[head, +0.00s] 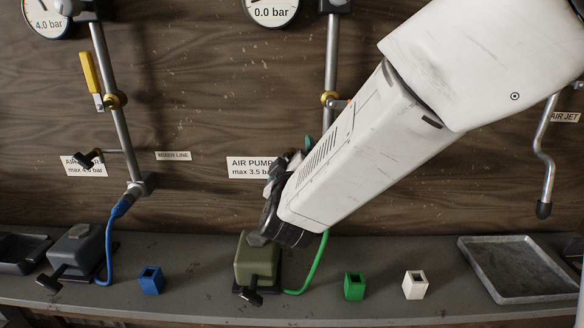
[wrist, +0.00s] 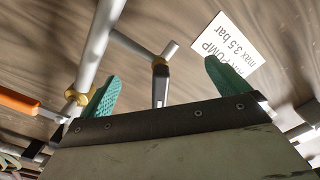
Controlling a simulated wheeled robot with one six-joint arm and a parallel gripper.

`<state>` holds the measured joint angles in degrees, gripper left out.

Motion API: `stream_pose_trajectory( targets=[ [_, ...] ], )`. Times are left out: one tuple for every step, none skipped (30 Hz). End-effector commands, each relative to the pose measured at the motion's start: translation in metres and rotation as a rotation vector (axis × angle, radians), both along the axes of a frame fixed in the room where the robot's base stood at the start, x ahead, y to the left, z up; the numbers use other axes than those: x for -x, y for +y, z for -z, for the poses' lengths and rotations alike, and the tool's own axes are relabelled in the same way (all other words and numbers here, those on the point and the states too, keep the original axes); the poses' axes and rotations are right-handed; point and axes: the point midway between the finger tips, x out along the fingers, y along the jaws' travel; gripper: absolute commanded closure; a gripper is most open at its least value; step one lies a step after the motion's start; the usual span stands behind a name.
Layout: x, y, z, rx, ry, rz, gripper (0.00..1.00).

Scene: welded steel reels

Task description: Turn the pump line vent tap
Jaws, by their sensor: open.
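The pump line vent tap (wrist: 160,88) shows in the wrist view as a grey lever with a small brass collar, at the end of a short side branch off the pump line pipe (wrist: 95,45). My gripper (wrist: 162,72) is open, with one teal finger on each side of the tap in that picture. I cannot tell whether either finger touches it. The tap's lower end is hidden behind my gripper body. In the head view my gripper (head: 280,172) is beside the pump line pipe (head: 331,65) and hides the tap. The pump line gauge (head: 272,10) reads 0.0 bar.
An orange valve handle (wrist: 18,102) is left of the fingers. The AIR PUMP label (wrist: 226,48) is behind them. A green-grey block (head: 257,262) with a green hose (head: 316,262) stands below my gripper. Small cubes and a tray (head: 520,268) are on the shelf.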

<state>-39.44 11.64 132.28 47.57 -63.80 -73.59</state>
Motion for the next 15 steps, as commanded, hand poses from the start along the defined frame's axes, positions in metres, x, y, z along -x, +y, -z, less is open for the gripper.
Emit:
stream_pose_trajectory(
  targets=[
    [0.006,0.001,0.0,0.0,0.001,-0.002,0.0],
    [0.009,0.001,0.0,0.0,0.0,-0.003,0.0],
    [0.013,0.001,0.0,0.001,0.0,-0.003,0.0],
    [0.016,0.001,0.0,0.001,0.0,-0.003,0.0],
    [0.019,0.001,0.0,0.001,-0.001,-0.002,0.0],
    [0.023,0.001,0.0,0.0,-0.001,-0.002,0.0],
    [0.026,0.002,0.0,0.0,-0.001,-0.002,0.0],
    [0.029,0.002,0.0,0.0,-0.001,-0.004,0.0],
    [0.033,0.002,0.0,0.001,0.0,-0.004,0.0],
    [0.036,0.002,0.0,0.001,0.0,-0.003,0.0],
    [0.039,0.002,0.0,0.002,0.0,-0.003,0.0],
    [0.043,0.002,0.0,0.001,0.0,-0.003,0.0],
    [0.046,0.003,0.0,0.0,-0.001,-0.003,0.0],
    [0.049,0.003,0.0,0.0,-0.001,-0.003,0.0],
    [0.053,0.003,0.0,0.001,-0.001,-0.003,0.0]
  ],
)
